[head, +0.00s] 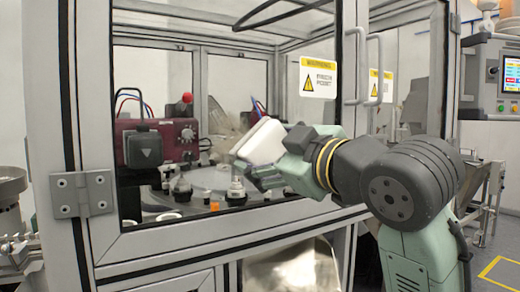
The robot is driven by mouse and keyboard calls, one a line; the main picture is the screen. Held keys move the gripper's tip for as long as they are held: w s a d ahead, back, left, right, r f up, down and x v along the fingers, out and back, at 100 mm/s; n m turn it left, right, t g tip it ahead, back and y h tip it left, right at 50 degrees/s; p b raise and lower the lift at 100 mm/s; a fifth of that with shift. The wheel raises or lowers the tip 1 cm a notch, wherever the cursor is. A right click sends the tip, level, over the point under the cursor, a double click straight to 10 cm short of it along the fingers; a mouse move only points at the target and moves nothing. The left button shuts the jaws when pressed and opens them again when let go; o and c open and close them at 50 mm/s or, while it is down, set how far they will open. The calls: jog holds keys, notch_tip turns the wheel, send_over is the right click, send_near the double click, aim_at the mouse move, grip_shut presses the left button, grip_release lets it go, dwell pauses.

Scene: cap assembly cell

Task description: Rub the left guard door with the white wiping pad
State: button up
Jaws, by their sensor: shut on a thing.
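The left guard door (180,238) is a clear panel in a grey metal frame, hinged at the left. It looks shut, with a yellow and white warning sign at its upper right and a vertical handle (352,65) beside it. My gripper (262,160) is in front of the lower right part of the panel, shut on the white wiping pad (260,141). The pad is a pale, tilted block facing the panel. I cannot tell whether it touches the panel. My fingers are partly hidden behind the pad and wrist.
Behind the panel are a dark red unit (183,138) and a round table with small fixtures. A second door with its own handle (374,70) is to the right. A hinge (82,194) projects at the left. A control screen (511,74) stands at the far right.

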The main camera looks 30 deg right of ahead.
aim_at(282, 133)
jog(key=shift+d, duration=0.9)
jog(key=shift+s+a+b, duration=0.15)
jog(key=shift+a+b, duration=0.4)
jog(key=shift+a, duration=4.75)
jog(key=shift+r+p, duration=1.25)
jog(key=shift+r, duration=0.3)
jog(key=shift+d+f+p, duration=0.1)
jog(key=shift+d+p, duration=0.45)
jog(key=shift+d, duration=4.75)
jog(key=shift+a+b, duration=0.85)
jog(key=shift+a, duration=4.45)
jog(key=s, duration=0.6)
jog(key=shift+d, duration=0.15)
jog(key=shift+s, duration=0.1)
